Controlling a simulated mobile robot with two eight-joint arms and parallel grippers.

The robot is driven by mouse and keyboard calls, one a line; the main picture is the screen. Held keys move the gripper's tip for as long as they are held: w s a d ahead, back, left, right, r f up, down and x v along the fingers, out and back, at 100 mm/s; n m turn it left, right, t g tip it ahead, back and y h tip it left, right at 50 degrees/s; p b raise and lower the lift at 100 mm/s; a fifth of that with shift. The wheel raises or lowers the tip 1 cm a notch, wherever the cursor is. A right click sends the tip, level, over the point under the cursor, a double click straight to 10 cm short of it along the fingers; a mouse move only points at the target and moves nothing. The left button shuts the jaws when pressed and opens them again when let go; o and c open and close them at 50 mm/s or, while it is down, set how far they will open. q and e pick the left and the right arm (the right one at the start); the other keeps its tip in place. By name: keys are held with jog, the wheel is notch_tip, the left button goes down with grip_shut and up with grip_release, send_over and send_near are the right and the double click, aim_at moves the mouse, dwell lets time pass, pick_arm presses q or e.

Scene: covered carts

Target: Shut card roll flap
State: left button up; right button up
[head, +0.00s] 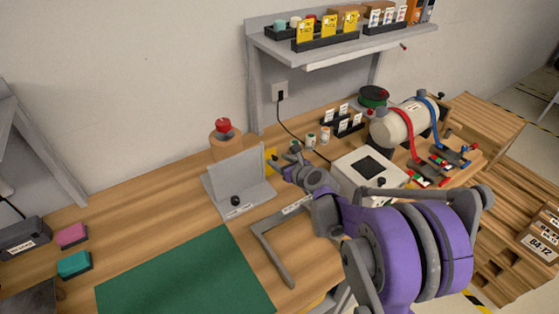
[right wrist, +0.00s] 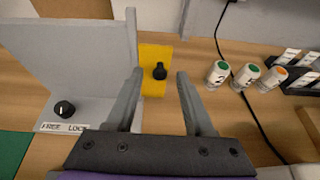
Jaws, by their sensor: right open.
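I cannot tell for sure which part is the card roll flap. A brown roll-like cylinder with a red top (head: 226,143) stands behind a grey upright panel (head: 238,170). A yellow piece (head: 270,158) is beside the panel's right edge; in the right wrist view the yellow piece (right wrist: 154,52) carries a black knob (right wrist: 160,71). My right gripper (head: 292,168) is open near the yellow piece. In the right wrist view its fingers (right wrist: 160,75) lie either side of the knob; contact cannot be told. My left gripper is not in view.
A dial marked FREE LOCK (right wrist: 64,109) is on the panel's base. A white box (head: 370,170) and a strapped tank (head: 404,123) stand to the right. Small bottles (right wrist: 246,77) and a black cable (right wrist: 245,100) are nearby. A green mat (head: 187,275) lies in front.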

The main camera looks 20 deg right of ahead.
grip_shut()
dwell(0.3)
